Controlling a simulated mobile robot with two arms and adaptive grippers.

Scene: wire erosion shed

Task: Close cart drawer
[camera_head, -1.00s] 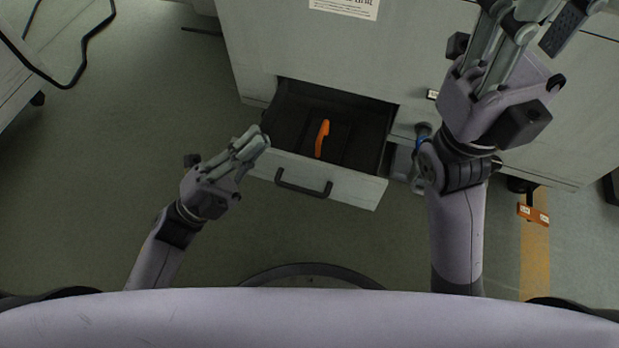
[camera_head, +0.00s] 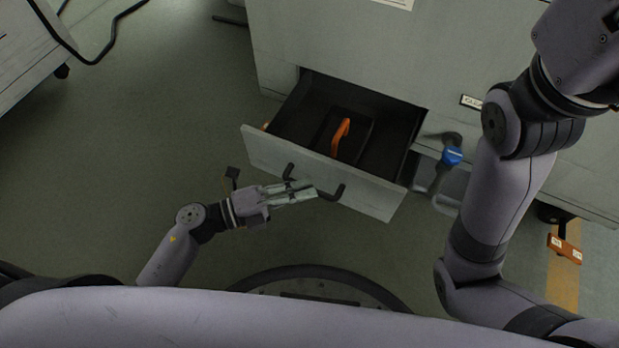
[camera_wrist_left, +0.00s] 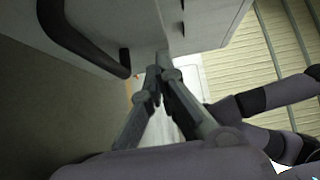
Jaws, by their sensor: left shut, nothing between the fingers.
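The cart drawer (camera_head: 370,192) is pulled out from the grey cart (camera_head: 350,45), with its dark inside showing. An orange-handled object (camera_head: 341,136) lies in it. The drawer front carries a dark bar handle (camera_head: 337,193), which also shows large at the upper left of the left wrist view (camera_wrist_left: 75,38). My left gripper (camera_head: 314,192) is shut and empty. In the head view its fingertips overlap the handle area at the drawer front; I cannot tell whether they touch. My right arm reaches over the cart at the right, and its gripper is outside the head view.
A blue-and-grey item (camera_head: 452,156) sits in an opening right of the drawer. An orange tag (camera_head: 565,248) shows near the cart's right lower side. A bench (camera_head: 25,55) with a black cable (camera_head: 85,60) is at upper left. The floor left of the drawer is clear.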

